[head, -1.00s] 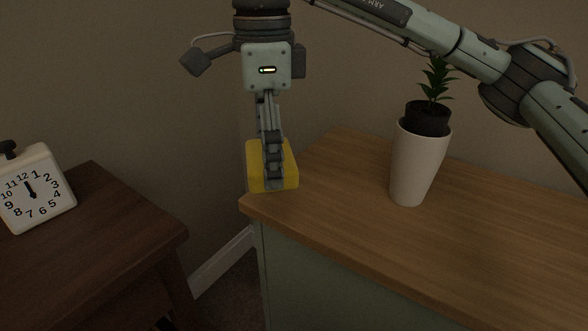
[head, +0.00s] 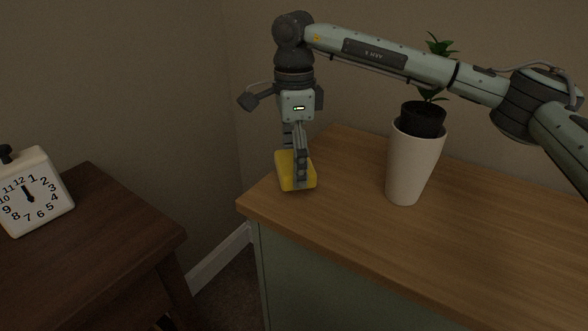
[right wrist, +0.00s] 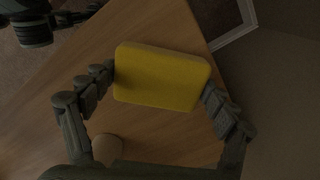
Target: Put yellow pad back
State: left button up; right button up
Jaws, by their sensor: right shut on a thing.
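The yellow pad (head: 289,172) is a soft-edged block, held at the left end of the wooden cabinet top (head: 330,230). My right gripper (head: 301,178) points down and is shut on it. In the right wrist view the pad (right wrist: 160,77) sits between the two fingers of the right gripper (right wrist: 160,82), one at each end. The head view does not make clear whether the pad touches the top or hangs just above it.
A white pot (head: 412,165) with a green plant stands on the cabinet, right of the pad. A dark wood side table (head: 110,225) with a white clock (head: 30,192) stands at left, across a gap. The cabinet top's front is clear.

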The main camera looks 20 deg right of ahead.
jog(key=shift+f, duration=1.15)
pick_arm(q)
jog(key=shift+s+a+f, duration=0.1)
jog(key=shift+s+f, duration=0.2)
jog(key=shift+f, duration=0.4)
pick_arm(e)
jog(key=shift+f, duration=0.15)
jog(key=o, duration=0.7)
jog(key=shift+c, duration=0.2)
jog(key=o, duration=0.3)
pick_arm(q)
jog(key=shift+w+r, duration=0.35)
jog(key=shift+r, duration=0.25)
jog(key=shift+f, duration=0.1)
